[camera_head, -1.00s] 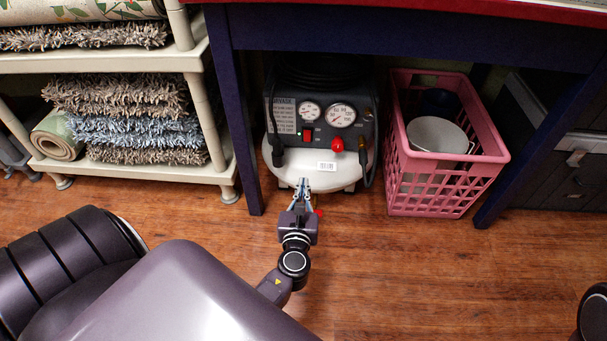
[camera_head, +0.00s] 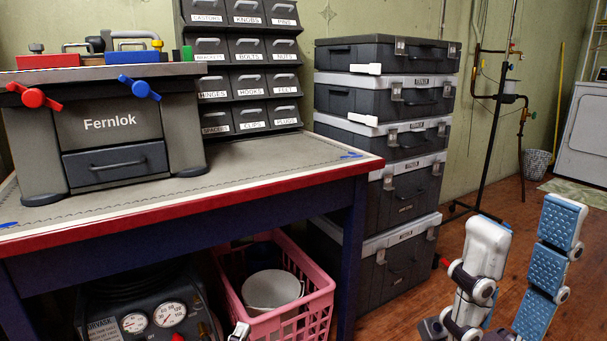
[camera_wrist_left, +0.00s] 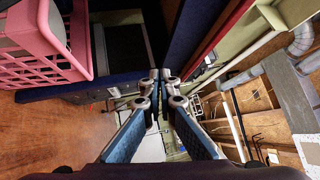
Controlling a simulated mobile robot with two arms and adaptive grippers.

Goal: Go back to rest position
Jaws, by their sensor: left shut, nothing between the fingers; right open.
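My left gripper (camera_head: 239,333) barely shows at the bottom edge of the head view, in front of the pink basket (camera_head: 322,292). In the left wrist view my left gripper (camera_wrist_left: 160,78) has its blue-padded fingers together at the tips, with nothing between them. The pink basket is at upper left there (camera_wrist_left: 80,70). My right gripper (camera_head: 527,228) stands at lower right of the head view, its blue-padded fingers spread apart and empty, pointing up over the wooden floor.
A workbench with a red edge (camera_head: 285,183) holds a grey Fernlok toolbox (camera_head: 110,125) and labelled drawers (camera_head: 245,75). A compressor (camera_head: 150,310) sits beneath. Stacked dark cases (camera_head: 385,195) stand right of the bench. Wooden floor is open around my right gripper.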

